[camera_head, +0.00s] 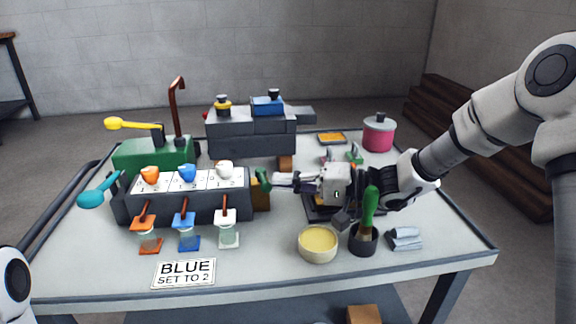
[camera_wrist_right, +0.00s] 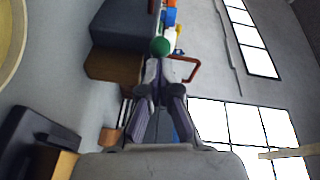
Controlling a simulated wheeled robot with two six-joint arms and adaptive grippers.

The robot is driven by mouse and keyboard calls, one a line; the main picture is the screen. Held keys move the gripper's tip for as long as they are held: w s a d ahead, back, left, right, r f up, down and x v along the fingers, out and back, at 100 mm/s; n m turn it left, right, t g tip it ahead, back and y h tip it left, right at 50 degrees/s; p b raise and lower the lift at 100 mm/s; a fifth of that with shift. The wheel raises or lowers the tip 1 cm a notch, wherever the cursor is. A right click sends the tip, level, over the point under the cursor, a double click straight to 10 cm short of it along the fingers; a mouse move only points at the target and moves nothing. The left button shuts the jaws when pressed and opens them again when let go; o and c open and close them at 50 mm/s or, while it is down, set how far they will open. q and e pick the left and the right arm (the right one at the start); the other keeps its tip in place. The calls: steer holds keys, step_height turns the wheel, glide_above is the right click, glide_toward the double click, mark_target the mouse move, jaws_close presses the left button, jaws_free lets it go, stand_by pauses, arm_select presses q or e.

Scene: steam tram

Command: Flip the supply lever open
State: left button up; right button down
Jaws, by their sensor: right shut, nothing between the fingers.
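No label names the supply lever. A small green-tipped handle (camera_head: 262,180) stands at the right end of the dark dial box (camera_head: 185,210); its round green end (camera_wrist_right: 160,46) also shows in the right wrist view. My right gripper (camera_head: 279,181) is shut and empty, pointing left with its fingertips close to the right of this handle. In the right wrist view the closed fingertips (camera_wrist_right: 158,72) are just below the green end; I cannot tell whether they touch. A teal lever (camera_head: 92,198) and a yellow lever (camera_head: 120,123) stick out at the left. My left gripper is out of view.
A cream bowl (camera_head: 318,244), a dark cup with a green-handled brush (camera_head: 370,208) and a grey cloth (camera_head: 405,240) stand below my right arm. A pink pot (camera_head: 378,134) is behind it. A sign (camera_head: 185,273) reads "BLUE SET TO 2".

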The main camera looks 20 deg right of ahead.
stand_by(0.4)
step_height(320, 180, up, 10)
stand_by(0.4)
